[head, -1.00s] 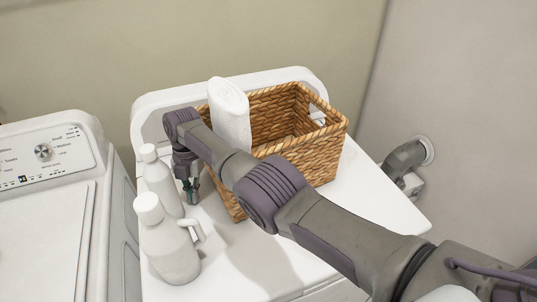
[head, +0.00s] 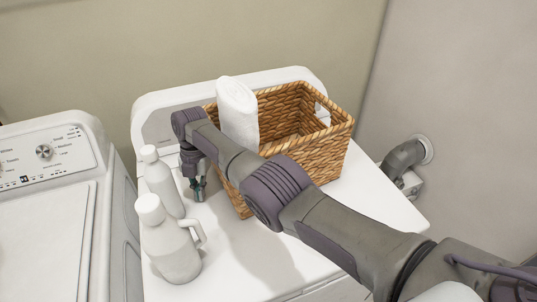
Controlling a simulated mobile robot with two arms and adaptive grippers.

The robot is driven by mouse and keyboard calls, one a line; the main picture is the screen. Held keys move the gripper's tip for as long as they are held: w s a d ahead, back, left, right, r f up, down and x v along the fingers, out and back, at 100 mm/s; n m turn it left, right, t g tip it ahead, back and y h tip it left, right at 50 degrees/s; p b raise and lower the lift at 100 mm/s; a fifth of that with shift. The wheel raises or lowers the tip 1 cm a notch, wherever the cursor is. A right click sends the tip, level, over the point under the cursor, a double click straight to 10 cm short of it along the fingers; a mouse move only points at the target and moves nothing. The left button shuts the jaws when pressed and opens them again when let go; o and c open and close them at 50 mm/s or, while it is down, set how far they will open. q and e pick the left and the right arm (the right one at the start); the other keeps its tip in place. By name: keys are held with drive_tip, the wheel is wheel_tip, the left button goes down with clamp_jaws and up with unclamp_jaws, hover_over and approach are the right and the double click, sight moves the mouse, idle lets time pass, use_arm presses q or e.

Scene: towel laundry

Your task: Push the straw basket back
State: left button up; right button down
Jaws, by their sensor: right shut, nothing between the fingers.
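The straw basket (head: 325,155) is a brown woven box on top of the white machine, close to its back panel. A rolled white towel (head: 238,112) stands in its left end and rises above the rim. My right arm crosses in front of the basket and hides part of its front wall. My right gripper (head: 198,190) points down at the basket's left side, shut and empty, between the basket and the white bottles. I cannot tell whether it touches the basket. My left gripper is not in view.
Two white bottles, a slim one (head: 163,183) and a jug with a handle (head: 168,245), stand left of my right gripper. The white machine top (head: 365,205) is clear right of the basket. A washer (head: 45,220) stands at left; a grey pipe (head: 402,158) leaves the right wall.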

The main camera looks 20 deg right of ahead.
drive_tip(key=shift+s+a+b, duration=0.15)
drive_tip(key=shift+a+b, duration=0.3)
drive_tip(key=shift+a, duration=0.5)
drive_tip(key=s+a+p+v, duration=0.1)
drive_tip(key=p+v, duration=0.8)
drive_tip(key=v, duration=0.1)
drive_tip(key=shift+s+r, duration=0.15)
drive_tip(key=shift+s, duration=0.25)
